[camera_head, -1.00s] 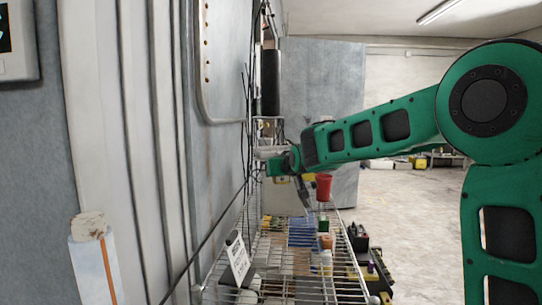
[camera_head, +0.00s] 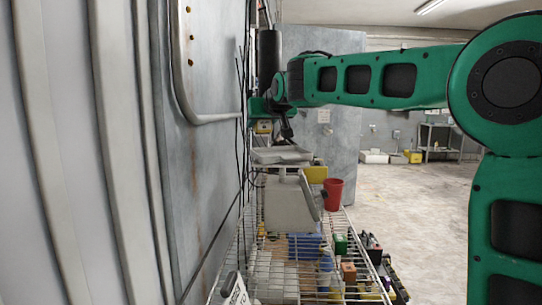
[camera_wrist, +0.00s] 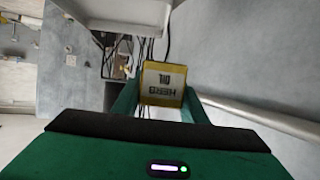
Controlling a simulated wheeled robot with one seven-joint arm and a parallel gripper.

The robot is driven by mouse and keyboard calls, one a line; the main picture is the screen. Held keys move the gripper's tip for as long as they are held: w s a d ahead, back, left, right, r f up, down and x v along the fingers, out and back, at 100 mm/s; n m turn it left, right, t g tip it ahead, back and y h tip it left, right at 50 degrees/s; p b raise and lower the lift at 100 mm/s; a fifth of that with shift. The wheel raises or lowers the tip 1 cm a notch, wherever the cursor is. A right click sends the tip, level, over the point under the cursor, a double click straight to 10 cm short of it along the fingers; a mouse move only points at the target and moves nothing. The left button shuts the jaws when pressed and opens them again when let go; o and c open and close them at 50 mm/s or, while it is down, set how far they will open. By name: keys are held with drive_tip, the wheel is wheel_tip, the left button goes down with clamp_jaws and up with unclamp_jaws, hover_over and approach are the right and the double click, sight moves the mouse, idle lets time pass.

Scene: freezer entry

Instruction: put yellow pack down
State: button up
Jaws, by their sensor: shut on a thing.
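My gripper (camera_head: 262,112) is raised high beside the grey wall panel, above the wire shelf. It is shut on a yellow pack (camera_head: 263,127), which shows only as a small yellow patch under the fingers in the head view. In the wrist view the yellow pack (camera_wrist: 163,82) sits between the two green fingers, and its pale label reads "HERB OIL" upside down. The pack is held in the air. The wire shelf (camera_head: 275,262) is below.
A white weighing scale (camera_head: 290,205) stands on the shelf below my gripper. Beside it are another yellow box (camera_head: 315,174) and a red cup (camera_head: 333,193). Blue, green and orange items lie nearer. Dark cables hang along the wall.

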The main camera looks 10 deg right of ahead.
drive_tip(key=w+d+f, duration=0.1)
drive_tip(key=w+f, duration=0.1)
drive_tip(key=w, duration=0.1)
drive_tip(key=w+d+f, duration=0.1)
drive_tip(key=w+f, duration=0.1)
drive_tip(key=w, duration=0.1)
drive_tip(key=w+d+f, duration=0.2)
drive_tip(key=w, duration=0.1)
drive_tip(key=shift+w+d+f, duration=0.1)
drive_tip(key=shift+w+f, duration=0.1)
drive_tip(key=shift+w, duration=0.1)
drive_tip(key=shift+f, duration=1.95)
drive_tip(key=o, duration=1.1)
drive_tip(key=shift+f, duration=0.1)
drive_tip(key=v, duration=1.2)
